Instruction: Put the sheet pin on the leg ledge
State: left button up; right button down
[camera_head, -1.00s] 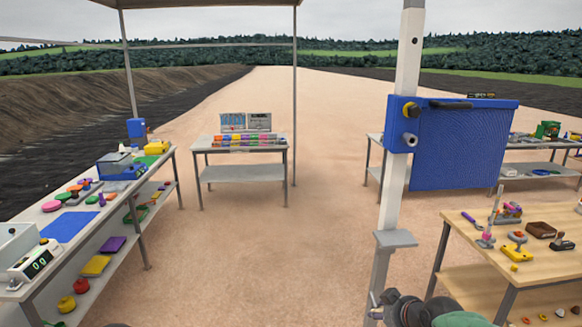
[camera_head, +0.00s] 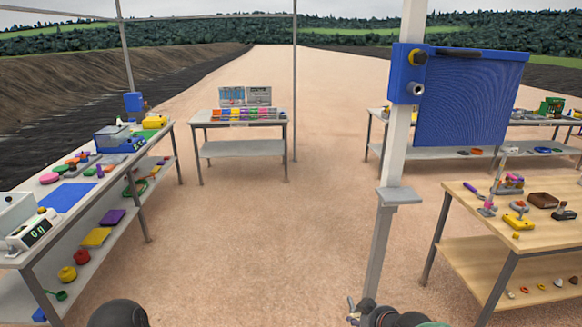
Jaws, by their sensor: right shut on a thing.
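The leg ledge (camera_head: 400,196) is a small flat grey plate on the pale canopy leg, below the blue sheet (camera_head: 470,95). Its top looks bare. My right gripper (camera_head: 354,308) is low at the bottom edge, left of the leg's foot and well below the ledge. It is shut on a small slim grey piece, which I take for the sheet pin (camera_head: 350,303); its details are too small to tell. A dark rounded part of my left arm shows at the bottom left, and the left fingers are out of view.
A wooden table (camera_head: 460,215) with tools is at the right. A long cluttered table (camera_head: 75,190) is at the left. The ground between is clear.

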jog(key=d+r+p, duration=0.4)
jog(key=r+p, duration=0.3)
jog(key=r, duration=0.9)
jog(key=d+r+m+h+p, duration=0.1)
jog(key=d+r+p, duration=0.4)
jog(key=r, duration=1.2)
jog(key=d+r+p, duration=0.5)
jog(key=r+p, duration=0.6)
jog(key=r, duration=0.6)
jog(key=shift+w+m, duration=0.25)
jog(key=shift+m, duration=0.15)
jog(key=shift+d, duration=0.1)
